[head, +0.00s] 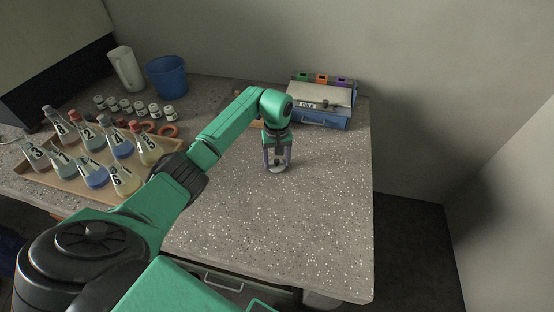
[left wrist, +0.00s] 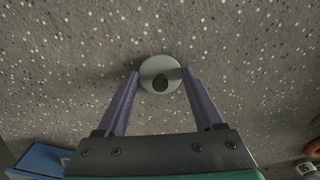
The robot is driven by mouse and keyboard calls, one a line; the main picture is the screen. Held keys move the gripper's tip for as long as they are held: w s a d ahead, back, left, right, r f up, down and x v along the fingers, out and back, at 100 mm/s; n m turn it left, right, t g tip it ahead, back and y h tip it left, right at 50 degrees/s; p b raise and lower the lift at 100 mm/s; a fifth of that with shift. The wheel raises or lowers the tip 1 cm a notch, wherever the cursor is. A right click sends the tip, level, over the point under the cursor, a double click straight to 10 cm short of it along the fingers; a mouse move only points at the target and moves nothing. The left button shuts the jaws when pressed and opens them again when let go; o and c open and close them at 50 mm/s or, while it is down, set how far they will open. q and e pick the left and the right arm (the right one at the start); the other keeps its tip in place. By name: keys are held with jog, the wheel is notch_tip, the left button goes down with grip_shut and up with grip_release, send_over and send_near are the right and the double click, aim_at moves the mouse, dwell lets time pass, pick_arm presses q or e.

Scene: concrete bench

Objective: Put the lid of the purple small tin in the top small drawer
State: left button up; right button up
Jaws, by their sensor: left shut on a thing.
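My left gripper (head: 277,167) points down over the middle of the bench, right of the flasks. Its two fingers are shut on a round grey lid (left wrist: 160,73) with a dark knob. The lid shows between the fingertips in the left wrist view, close over the speckled bench top; I cannot tell whether it touches the bench. I cannot pick out the purple small tin. A drawer front with a handle (head: 222,284) shows below the bench's front edge, partly hidden by my arm. My right gripper is not in view.
A tray (head: 62,187) of numbered flasks stands at left, with small jars and orange rings behind it. A blue bucket (head: 166,77) and white jug (head: 127,70) stand at the back. A blue box (head: 322,119) labelled COLD stands at the back right. The bench's right front is clear.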

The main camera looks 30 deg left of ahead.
pick_arm(q)
jog(key=shift+f, duration=0.1)
jog(key=o, duration=1.3)
